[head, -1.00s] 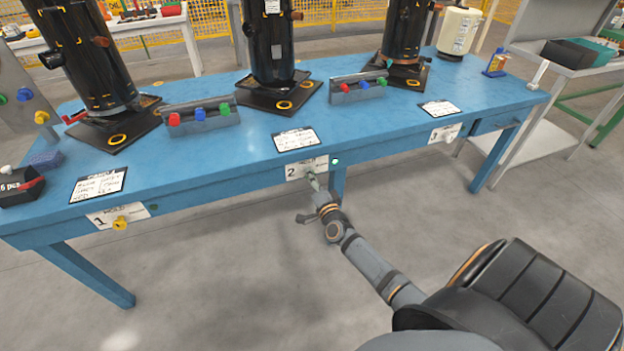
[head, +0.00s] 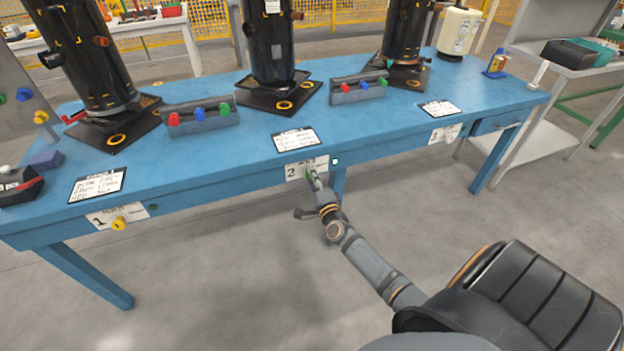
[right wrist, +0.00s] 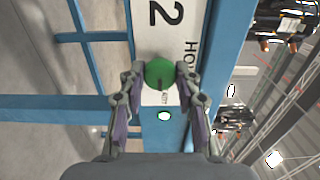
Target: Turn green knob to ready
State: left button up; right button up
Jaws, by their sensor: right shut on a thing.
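The green knob (right wrist: 158,73) sits on the white plate marked 2 (right wrist: 165,25) on the front edge of the blue table. My right gripper (right wrist: 160,70) is shut on it, one finger on each side. A dark line on the knob's face points down in the right wrist view, towards label letters ending in "ADY". A lit green lamp (right wrist: 164,115) is beside the plate. In the head view the right gripper (head: 313,178) reaches the plate from below, and the knob is mostly hidden. My left gripper is not in view.
The blue table (head: 235,150) carries black compressor cylinders and grey boxes with coloured knobs. A yellow knob (head: 119,223) is on plate 1 to the left, and plate 3 (head: 445,133) is to the right. The floor in front is clear.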

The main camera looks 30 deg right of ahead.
jog(key=shift+f, duration=0.1)
jog(key=o, duration=1.2)
jog(key=shift+c, duration=0.2)
jog(key=shift+s, duration=0.1)
jog(key=v, duration=1.2)
jog(key=shift+a, duration=0.1)
